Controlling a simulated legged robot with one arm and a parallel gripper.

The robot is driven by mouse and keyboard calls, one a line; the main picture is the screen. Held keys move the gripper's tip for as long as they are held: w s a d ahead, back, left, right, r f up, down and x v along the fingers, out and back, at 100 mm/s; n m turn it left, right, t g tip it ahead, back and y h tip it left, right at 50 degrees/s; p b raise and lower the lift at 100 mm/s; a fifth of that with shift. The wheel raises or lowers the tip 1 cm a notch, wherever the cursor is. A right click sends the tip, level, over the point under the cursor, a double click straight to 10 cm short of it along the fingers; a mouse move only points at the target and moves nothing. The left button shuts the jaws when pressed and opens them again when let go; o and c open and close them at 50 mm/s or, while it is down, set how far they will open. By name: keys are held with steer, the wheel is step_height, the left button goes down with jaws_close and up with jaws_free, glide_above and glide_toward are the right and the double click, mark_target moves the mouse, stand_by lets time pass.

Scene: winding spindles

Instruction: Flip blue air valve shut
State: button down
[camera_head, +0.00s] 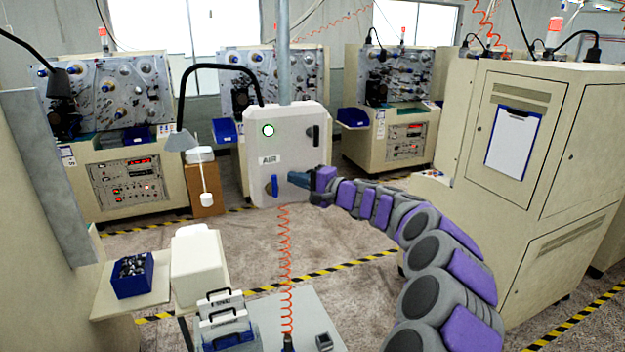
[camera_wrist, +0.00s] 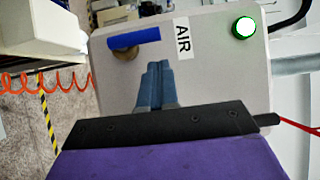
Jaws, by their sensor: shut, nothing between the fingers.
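The blue air valve handle (camera_head: 274,186) sits low on the front of a pale grey air box (camera_head: 290,130) in the head view. My gripper (camera_head: 296,180) is just right of the handle in the head view. In the wrist view my gripper (camera_wrist: 157,68) has its blue fingers together and empty, pointing toward the box face, with a small gap in the picture between tips and handle.
A green round light (camera_head: 268,130) glows on the box, and a black latch (camera_head: 313,136) is at its right. An orange coiled hose (camera_head: 286,270) hangs below. A beige cabinet with a clipboard (camera_head: 512,142) stands right. A table with a blue bin (camera_head: 132,275) is lower left.

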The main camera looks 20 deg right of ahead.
mark_target(273, 179)
steer(key=shift+w+a, duration=0.15)
steer(key=shift+a, duration=1)
steer(key=shift+a+r+n+g+b, duration=0.15)
steer(key=shift+n+g+b, duration=0.15)
steer(key=shift+n, duration=0.2)
steer(key=a+n+h+b, duration=0.1)
steer(key=a+n+g+h+b, duration=0.1)
steer(key=n, duration=0.1)
steer(key=a+n+g+h+b, duration=0.1)
steer(key=a, duration=0.1)
steer(key=shift+r+n+h, duration=0.3)
steer(key=shift+n+h, duration=0.1)
steer(key=shift+a+f+n+g+h, duration=0.2)
steer(key=shift+a+f+n+h, duration=0.25)
steer(key=shift+a+n+h, duration=0.45)
steer(key=shift+a+f+n+g+h, duration=0.2)
steer(key=shift+a+f+n+h, duration=0.3)
steer(key=shift+n+h, duration=0.65)
steer(key=shift+a+f+n+g+h, duration=0.2)
steer(key=shift+a+f+n+h, duration=0.2)
steer(key=shift+a+n+h, duration=0.6)
